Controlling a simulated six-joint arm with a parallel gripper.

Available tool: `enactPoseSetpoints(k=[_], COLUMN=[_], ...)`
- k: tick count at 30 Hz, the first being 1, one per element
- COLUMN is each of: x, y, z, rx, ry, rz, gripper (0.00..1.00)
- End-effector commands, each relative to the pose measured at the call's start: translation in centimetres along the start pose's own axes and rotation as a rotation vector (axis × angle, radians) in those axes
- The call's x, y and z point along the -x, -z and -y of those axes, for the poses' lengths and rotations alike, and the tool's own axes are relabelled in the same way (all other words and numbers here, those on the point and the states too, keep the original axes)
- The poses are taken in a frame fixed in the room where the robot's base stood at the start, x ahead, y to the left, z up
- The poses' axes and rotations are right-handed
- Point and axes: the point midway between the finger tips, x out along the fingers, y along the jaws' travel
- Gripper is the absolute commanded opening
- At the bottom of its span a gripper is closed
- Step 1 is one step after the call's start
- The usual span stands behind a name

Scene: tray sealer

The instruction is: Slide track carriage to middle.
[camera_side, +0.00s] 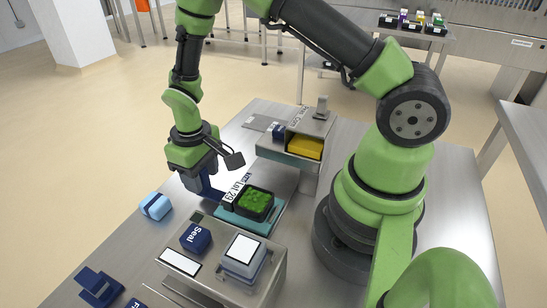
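The track carriage is a teal plate (262,228) with a black tray (264,214) of green contents on it. It sits between the back housing and the front steel station. A white label reading "LOT 29" (237,187) stands at its left edge. My gripper (214,193) points down at the carriage's left side, with its dark blue fingers right by the label. I cannot tell whether the fingers touch the carriage or hold anything. The finger gap is hidden.
A steel housing (314,127) with a yellow block (305,146) stands behind. The front station (213,271) carries a blue "Seal" block (195,238) and a pale blue, white-topped block (244,256). A light blue block (156,206) and a blue holder (99,286) lie to the left.

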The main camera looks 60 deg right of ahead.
Motion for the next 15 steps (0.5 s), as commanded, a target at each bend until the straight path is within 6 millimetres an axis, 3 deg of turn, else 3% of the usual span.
enactPoseSetpoints(k=[5, 15], x=[0.4, 3.9], y=[0.0, 0.0], z=[0.0, 0.0], rx=[0.0, 0.0], ry=[0.0, 0.0], rz=[0.0, -0.002], gripper=[0.47, 0.47])
